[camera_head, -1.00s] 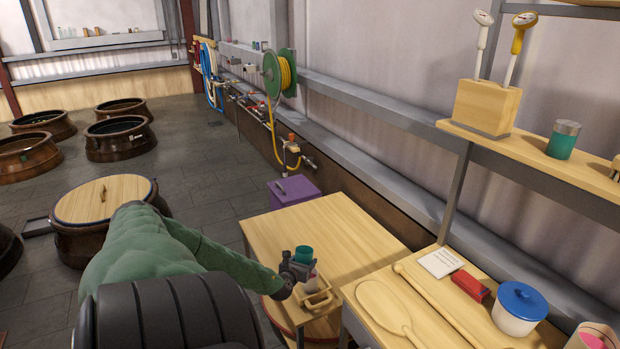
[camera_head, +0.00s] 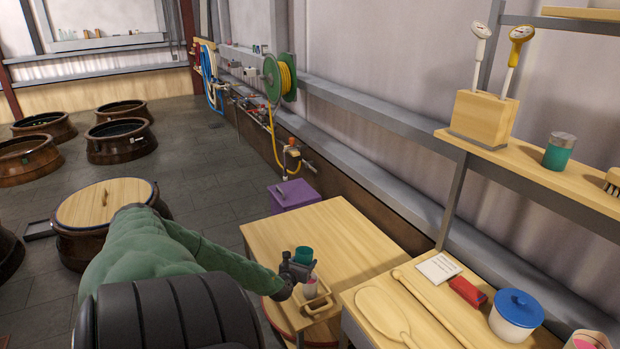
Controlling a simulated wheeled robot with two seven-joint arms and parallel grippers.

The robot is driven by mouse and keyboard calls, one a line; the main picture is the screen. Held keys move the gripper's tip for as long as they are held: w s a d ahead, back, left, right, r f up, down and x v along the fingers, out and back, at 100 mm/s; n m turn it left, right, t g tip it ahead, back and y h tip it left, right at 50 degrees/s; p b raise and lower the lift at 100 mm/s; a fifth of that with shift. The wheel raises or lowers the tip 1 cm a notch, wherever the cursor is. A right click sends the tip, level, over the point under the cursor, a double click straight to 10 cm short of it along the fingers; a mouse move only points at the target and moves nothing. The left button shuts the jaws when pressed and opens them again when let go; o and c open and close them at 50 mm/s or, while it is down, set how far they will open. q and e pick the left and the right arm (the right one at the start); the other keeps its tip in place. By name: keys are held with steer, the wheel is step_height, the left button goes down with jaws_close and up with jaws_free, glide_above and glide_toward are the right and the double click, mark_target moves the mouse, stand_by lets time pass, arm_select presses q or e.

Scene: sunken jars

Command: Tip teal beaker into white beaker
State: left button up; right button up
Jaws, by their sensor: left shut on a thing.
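The teal beaker (camera_head: 303,254) is at my left gripper (camera_head: 300,270), which is shut on it above the near part of the wooden table. It looks close to upright. A pale whitish-pink vessel (camera_head: 310,287) stands just below it, in a small wooden carrier (camera_head: 318,302); it may be the white beaker, but my gripper partly hides it. I cannot tell whether the two touch. My right gripper is not in view.
The wooden table (camera_head: 340,235) is bare behind my gripper. At right, a bench holds a paddle (camera_head: 383,312), a red block (camera_head: 467,291) and a blue-lidded white pot (camera_head: 515,314). A purple box (camera_head: 293,194) stands behind the table.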

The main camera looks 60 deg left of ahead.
arm_select(q)
steer(key=shift+b, duration=0.3)
steer(key=shift+r+t+y+b, duration=0.55)
steer(key=shift+t+y, duration=0.05)
steer(key=shift+t, duration=0.2)
steer(key=shift+r+t, duration=0.3)
steer(key=shift+r, duration=0.15)
